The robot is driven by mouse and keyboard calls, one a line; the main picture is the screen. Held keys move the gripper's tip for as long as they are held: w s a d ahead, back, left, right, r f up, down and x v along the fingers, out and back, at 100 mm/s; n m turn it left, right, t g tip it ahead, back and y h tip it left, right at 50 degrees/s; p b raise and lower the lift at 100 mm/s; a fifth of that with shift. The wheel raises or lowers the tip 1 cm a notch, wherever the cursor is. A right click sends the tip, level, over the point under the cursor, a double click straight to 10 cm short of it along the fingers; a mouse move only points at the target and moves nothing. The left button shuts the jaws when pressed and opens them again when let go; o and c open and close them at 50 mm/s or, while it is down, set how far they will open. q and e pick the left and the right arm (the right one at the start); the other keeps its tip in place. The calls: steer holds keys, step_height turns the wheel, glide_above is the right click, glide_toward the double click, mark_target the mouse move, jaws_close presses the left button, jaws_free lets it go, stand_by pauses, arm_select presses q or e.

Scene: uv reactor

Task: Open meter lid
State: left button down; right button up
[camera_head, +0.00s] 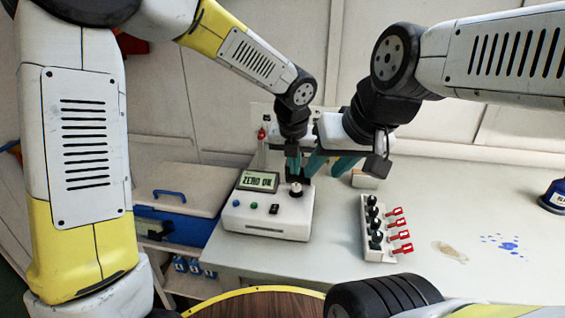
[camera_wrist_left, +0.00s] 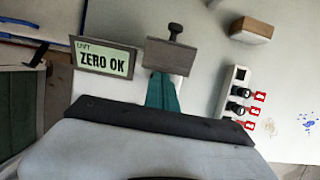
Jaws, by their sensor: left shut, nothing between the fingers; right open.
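The white meter (camera_head: 265,222) stands on the bench, its display (camera_head: 257,181) lit; in the left wrist view the display (camera_wrist_left: 104,59) reads "ZERO OK". A small dark-topped knob (camera_head: 296,189) stands on the meter right of the display. In the left wrist view a grey-brown plate with a dark knob (camera_wrist_left: 172,54) shows there; it looks like the lid, but I cannot tell its angle. My left gripper (camera_head: 293,172) is shut and empty, its teal fingers close to the plate; contact is unclear. My right gripper (camera_head: 330,167) is open and empty, just right of the left one.
A switch panel (camera_head: 375,232) with red tags stands right of the meter. A small wood-and-white block (camera_head: 365,180) lies behind. Blue spots (camera_head: 501,243) and a pale stain (camera_head: 450,251) mark the right bench. A blue-handled box (camera_head: 180,205) stands left.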

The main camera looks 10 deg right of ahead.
arm_select(q)
steer(key=shift+w+d+r, duration=0.2)
steer(key=shift+w, duration=0.35)
steer(key=shift+w+d+r, duration=0.15)
steer(key=shift+w+r, duration=0.05)
steer(key=shift+w, duration=0.35)
steer(key=shift+w+d, duration=0.3)
steer(key=shift+w, duration=0.5)
steer(key=shift+w+d, duration=0.25)
steer(key=shift+w, duration=0.55)
arm_select(e)
steer(key=shift+w+d, duration=0.1)
steer(key=shift+w, duration=0.2)
arm_select(q)
steer(key=shift+w, duration=0.1)
